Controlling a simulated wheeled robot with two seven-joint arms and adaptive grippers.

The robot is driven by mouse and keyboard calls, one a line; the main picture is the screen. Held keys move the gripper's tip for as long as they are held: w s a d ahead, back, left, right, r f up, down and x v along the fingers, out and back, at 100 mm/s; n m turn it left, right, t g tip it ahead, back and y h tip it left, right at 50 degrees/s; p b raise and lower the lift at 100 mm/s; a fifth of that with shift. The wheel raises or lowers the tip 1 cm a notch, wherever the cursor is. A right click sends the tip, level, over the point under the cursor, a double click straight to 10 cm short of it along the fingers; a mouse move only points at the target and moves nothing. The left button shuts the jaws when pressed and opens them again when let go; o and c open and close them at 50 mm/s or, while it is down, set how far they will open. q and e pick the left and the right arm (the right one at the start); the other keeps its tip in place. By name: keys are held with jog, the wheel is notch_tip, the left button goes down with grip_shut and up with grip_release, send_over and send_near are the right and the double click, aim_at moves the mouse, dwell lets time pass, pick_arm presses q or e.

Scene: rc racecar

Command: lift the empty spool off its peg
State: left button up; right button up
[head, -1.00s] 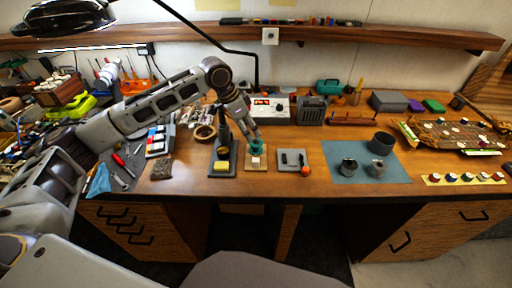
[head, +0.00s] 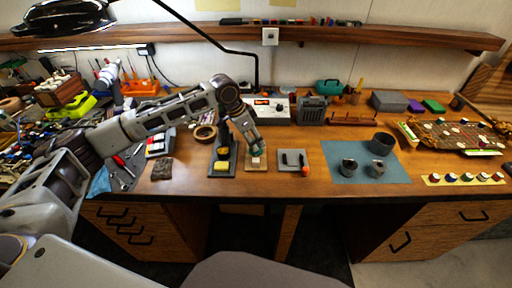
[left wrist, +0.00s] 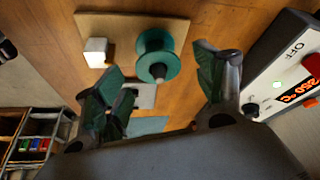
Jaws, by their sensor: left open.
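The empty spool (left wrist: 157,42) is teal with round flanges. It stands on its peg (left wrist: 158,70), whose tip shows through the centre, on a small wooden board (left wrist: 205,17). A white block (left wrist: 96,52) sits on the same board; it also shows in the head view (head: 256,162). My left gripper (left wrist: 160,80) is open and empty, its fingers spread to either side of the spool in the left wrist view. The spool looks just beyond the fingertips; I cannot tell any contact. In the head view my left gripper (head: 256,148) hangs over the board and mostly hides the spool.
A soldering stand with a yellow sponge (head: 221,166) is close on the left. A grey tray (head: 290,156) with an orange-tipped item is close on the right. A box with a red display (head: 268,107) stands behind.

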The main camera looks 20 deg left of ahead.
aim_at(256, 143)
pick_arm(q)
jog(key=x, duration=0.3)
jog(key=shift+s, duration=0.15)
jog(key=shift+f, duration=0.25)
jog(key=c, duration=0.7)
jog(key=shift+c, duration=1.2)
pick_arm(e)
jog(key=shift+a, duration=0.15)
